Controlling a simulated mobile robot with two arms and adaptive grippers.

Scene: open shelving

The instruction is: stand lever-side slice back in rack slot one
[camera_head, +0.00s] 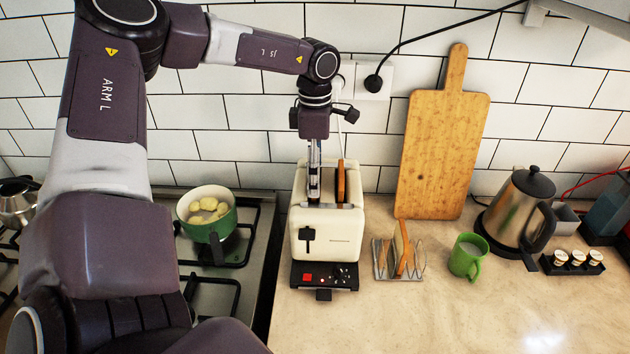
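The cream toaster (326,238) stands on the counter, its black lever on the front left. My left gripper (314,192) points straight down at the toaster's left slot, its fingertips at or just inside the opening. I see the fingers nearly edge-on and cannot tell their gap or whether a slice is between them. A browned slice (340,181) stands upright in the right slot, sticking out of the top. The wire toast rack (383,262) stands to the right of the toaster and holds a slice (404,252) upright near its middle. My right gripper is out of view.
A green mug (466,258), a kettle (518,212) and a tray of small jars (572,263) stand right of the rack. A wooden board (444,150) leans on the wall behind. A green pot (210,222) sits on the hob. The front counter is clear.

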